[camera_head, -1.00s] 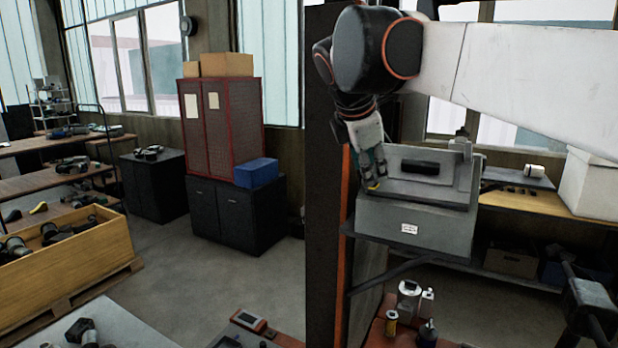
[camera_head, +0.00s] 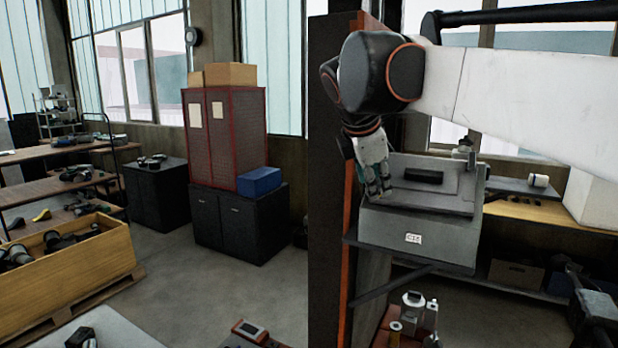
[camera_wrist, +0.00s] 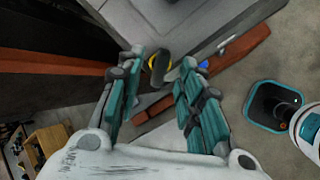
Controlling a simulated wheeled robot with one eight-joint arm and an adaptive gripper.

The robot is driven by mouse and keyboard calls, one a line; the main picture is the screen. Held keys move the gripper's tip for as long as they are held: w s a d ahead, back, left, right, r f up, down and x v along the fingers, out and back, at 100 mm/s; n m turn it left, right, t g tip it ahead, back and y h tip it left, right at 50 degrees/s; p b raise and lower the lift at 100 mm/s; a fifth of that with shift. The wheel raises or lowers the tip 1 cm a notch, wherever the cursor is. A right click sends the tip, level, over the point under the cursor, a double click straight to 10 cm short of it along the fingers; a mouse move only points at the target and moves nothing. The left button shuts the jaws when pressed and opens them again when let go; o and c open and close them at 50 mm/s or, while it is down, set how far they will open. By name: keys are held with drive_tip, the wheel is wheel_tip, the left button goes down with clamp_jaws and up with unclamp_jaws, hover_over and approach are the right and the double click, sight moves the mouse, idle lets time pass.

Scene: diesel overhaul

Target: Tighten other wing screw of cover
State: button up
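A grey box (camera_head: 410,230) with a grey cover (camera_head: 445,185) and a dark handle (camera_head: 424,177) sits on a bracket. My gripper (camera_head: 378,190) is at the cover's left edge in the head view. In the wrist view, my gripper (camera_wrist: 162,62) has its two teal fingers spread apart. A small dark part with a yellow ring (camera_wrist: 157,64), probably the wing screw, shows between the fingertips at the box's edge. I cannot tell whether either finger touches it. A small blue round part (camera_wrist: 203,65) shows just past the right finger. The fingers hide the cover's left corner in the head view.
A dark post with an orange edge (camera_head: 360,225) stands close left of the box. A bench (camera_head: 520,210) with a white roll (camera_head: 538,180) lies behind it on the right. Bottles (camera_head: 413,308) stand below. Open floor (camera_head: 235,285) is to the left.

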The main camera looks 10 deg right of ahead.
drive_tip(key=shift+b+x, duration=0.35)
drive_tip(key=shift+x, duration=0.8)
clamp_jaws()
drive_tip(key=m+p, duration=0.1)
drive_tip(key=m, duration=0.3)
drive_tip(key=shift+m, duration=0.3)
drive_tip(key=shift+r+m, duration=0.1)
drive_tip(key=shift+m, duration=0.9)
drive_tip(key=shift+m+p, duration=0.4)
drive_tip(key=shift+m, duration=0.9)
